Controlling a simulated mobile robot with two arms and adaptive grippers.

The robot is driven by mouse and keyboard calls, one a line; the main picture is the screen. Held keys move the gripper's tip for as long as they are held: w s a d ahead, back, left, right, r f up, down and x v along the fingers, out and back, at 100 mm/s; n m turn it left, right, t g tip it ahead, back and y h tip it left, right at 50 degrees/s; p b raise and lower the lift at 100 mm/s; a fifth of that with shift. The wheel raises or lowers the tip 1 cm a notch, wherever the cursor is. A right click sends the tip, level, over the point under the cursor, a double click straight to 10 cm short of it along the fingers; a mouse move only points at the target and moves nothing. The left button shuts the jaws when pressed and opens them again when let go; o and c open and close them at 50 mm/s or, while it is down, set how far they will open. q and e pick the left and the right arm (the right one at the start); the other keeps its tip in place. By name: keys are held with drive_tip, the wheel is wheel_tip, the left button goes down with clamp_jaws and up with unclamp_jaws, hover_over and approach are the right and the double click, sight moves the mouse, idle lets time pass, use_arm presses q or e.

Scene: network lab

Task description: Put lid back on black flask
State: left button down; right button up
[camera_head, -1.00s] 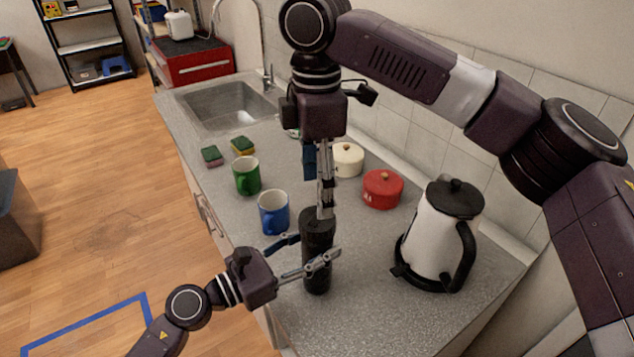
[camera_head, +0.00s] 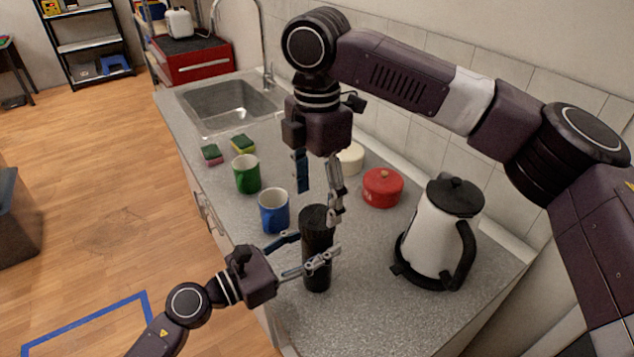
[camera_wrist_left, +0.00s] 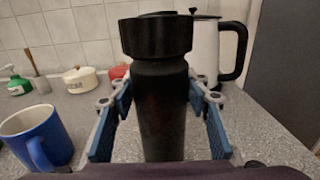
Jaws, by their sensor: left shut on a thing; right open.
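The black flask (camera_head: 316,270) stands upright on the counter near its front edge. Its black lid (camera_head: 316,217) sits on top; in the left wrist view the lid (camera_wrist_left: 155,37) looks level and wider than the flask body (camera_wrist_left: 160,115). My left gripper (camera_head: 308,250) is shut around the flask's body below the lid, with one finger on each side. My right gripper (camera_head: 320,203) points down just above and behind the lid, open, with nothing between its fingers. Whether a right fingertip touches the lid's edge I cannot tell.
A blue mug (camera_head: 273,211) and green mug (camera_head: 247,174) stand left of the flask. A red pot (camera_head: 382,188), a cream pot (camera_head: 351,158) and a white kettle (camera_head: 432,240) stand behind and right. Sponges (camera_head: 243,143) lie near the sink (camera_head: 228,105). The front right counter is clear.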

sight(317, 216)
drive_tip(key=shift+f, duration=2.55)
drive_tip(key=shift+c, duration=0.6)
drive_tip(key=c, duration=1.1)
drive_tip(key=shift+o, duration=0.2)
drive_tip(key=m, duration=0.3)
drive_tip(key=shift+a, duration=0.1)
drive_tip(key=m, duration=0.7)
drive_tip(key=shift+m, duration=0.4)
drive_tip(key=m, duration=0.4)
drive_tip(key=o, duration=1.3)
drive_tip(key=shift+o, duration=0.2)
